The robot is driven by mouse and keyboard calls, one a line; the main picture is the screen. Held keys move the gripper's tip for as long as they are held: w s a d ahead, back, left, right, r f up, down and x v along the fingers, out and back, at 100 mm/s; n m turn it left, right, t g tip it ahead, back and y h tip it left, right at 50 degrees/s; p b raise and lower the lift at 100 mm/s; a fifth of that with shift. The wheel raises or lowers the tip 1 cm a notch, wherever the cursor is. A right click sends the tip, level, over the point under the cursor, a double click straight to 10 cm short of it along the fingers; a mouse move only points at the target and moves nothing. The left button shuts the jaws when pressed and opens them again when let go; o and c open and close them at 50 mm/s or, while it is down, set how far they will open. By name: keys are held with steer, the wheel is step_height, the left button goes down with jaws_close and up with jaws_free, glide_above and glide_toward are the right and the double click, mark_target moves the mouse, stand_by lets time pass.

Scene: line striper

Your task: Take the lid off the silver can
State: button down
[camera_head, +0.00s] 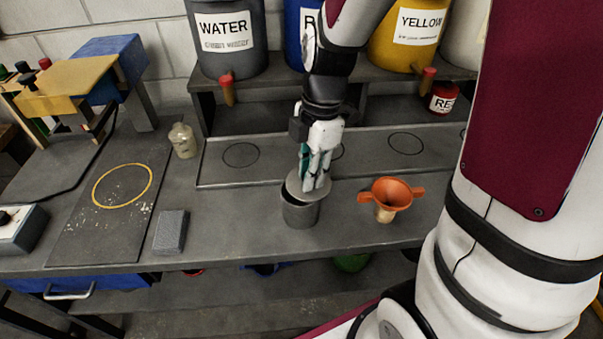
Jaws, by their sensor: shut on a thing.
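The silver can (301,213) stands upright on the grey bench, in the middle of the camera_head view. Its grey lid (295,188) is tilted at the can's top, and part of the can's dark opening shows below it. I cannot tell whether the lid still touches the rim. My gripper (315,178) points down from above and is shut on the lid. Its fingers hide part of the lid's right side.
An orange funnel (391,192) stands close to the can's right. A grey block (171,231) and a small pale bottle (183,140) are to the left. A shelf behind holds WATER (226,38) and YELLOW (408,36) containers. The bench is clear between block and can.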

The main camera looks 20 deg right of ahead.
steer(key=s+d+p, duration=0.2)
steer(key=s+p, duration=0.1)
steer(key=s, duration=0.3)
steer(key=s+d+r+p, duration=0.1)
steer(key=s+d+p, duration=0.2)
steer(key=s, duration=0.4)
steer(key=shift+d+r+p, duration=0.15)
steer(key=shift+d+p, duration=0.05)
steer(key=shift+p, duration=0.15)
